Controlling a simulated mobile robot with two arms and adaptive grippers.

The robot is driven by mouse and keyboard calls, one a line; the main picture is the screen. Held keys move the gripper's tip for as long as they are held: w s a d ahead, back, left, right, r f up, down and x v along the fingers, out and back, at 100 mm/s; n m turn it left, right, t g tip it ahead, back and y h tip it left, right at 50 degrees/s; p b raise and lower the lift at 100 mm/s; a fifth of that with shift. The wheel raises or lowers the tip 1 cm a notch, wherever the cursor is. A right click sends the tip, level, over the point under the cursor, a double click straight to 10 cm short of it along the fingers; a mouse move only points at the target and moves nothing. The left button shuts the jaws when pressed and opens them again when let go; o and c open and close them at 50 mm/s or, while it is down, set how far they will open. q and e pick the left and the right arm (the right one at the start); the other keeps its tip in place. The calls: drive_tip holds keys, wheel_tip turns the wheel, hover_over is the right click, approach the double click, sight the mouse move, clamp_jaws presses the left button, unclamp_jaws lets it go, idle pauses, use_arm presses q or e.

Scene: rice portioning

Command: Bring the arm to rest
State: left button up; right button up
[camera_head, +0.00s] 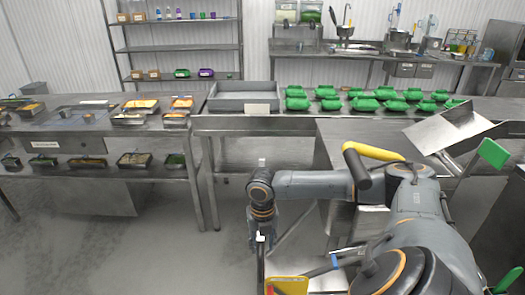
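My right arm (315,184) comes in from the lower right and bends down at its wrist, left of the metal counter on the right. My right gripper (261,262) hangs downward at the lower middle, over the floor. It shows as a narrow dark shape, and I cannot make out a gap between its fingers or anything held in it. It appears apart from the counters. My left gripper is not in view.
Several green containers (363,104) stand on the back counter beside a grey metal tray (242,97). Food pans (140,104) sit on the left counter (85,128). A tilted metal chute (448,128) stands at right. Open floor (150,245) lies at lower left.

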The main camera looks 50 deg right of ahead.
idle(0.6)
drive_tip(key=s+a+f+m+t+y, duration=0.1)
drive_tip(key=s+a+f+m, duration=0.15)
drive_tip(key=a+m, duration=0.45)
drive_tip(key=s+a+f+m+t, duration=0.1)
drive_tip(key=s+a+m, duration=0.3)
drive_tip(key=a, duration=0.6)
drive_tip(key=s+a+f+m+t+y, duration=0.1)
drive_tip(key=s+a+m, duration=0.2)
drive_tip(key=a+m, duration=0.4)
drive_tip(key=s+d+r+m+h, duration=0.1)
drive_tip(key=s+d+m+h, duration=0.15)
drive_tip(key=s+m, duration=0.5)
wheel_tip(320, 180, down, 27)
drive_tip(key=b, duration=0.2)
drive_tip(key=s+d+f+g, duration=0.2)
drive_tip(key=s+d+f, duration=0.1)
drive_tip(key=s+f, duration=1.3)
wheel_tip(320, 180, down, 2)
drive_tip(key=shift+f+b, duration=0.1)
drive_tip(key=shift+b, duration=0.25)
